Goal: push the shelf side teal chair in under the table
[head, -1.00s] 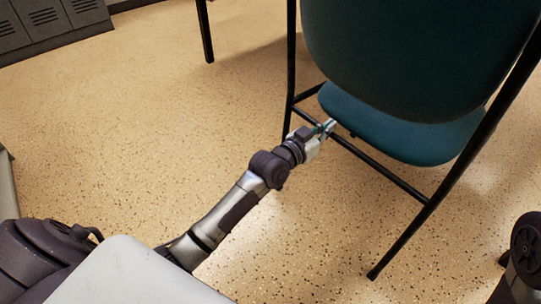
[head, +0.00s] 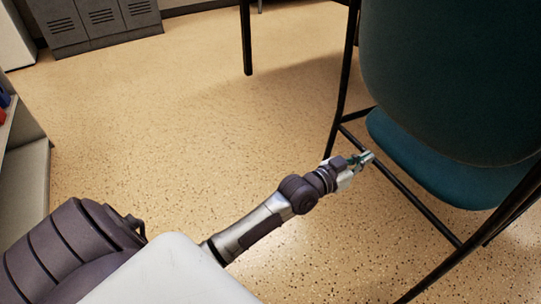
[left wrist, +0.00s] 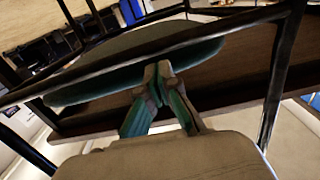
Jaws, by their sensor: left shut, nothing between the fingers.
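The teal chair (head: 450,75) stands at the right of the head view, its backrest towards me and its black frame cut off by the picture edge. Its teal seat (head: 440,172) shows below the backrest. My left gripper (head: 368,157) is shut and empty, at the left part of the chair's rear, by the low black crossbar and the seat edge. Whether it touches the chair I cannot tell. In the left wrist view the closed fingers (left wrist: 158,72) overlap the teal seat (left wrist: 90,88) and a dark bar. My right gripper is out of view.
A thin black leg (head: 246,38) stands beyond the chair. Grey lockers (head: 95,22) are at the back left. A shelf unit (head: 25,165) is at the left edge. The speckled floor between them is clear.

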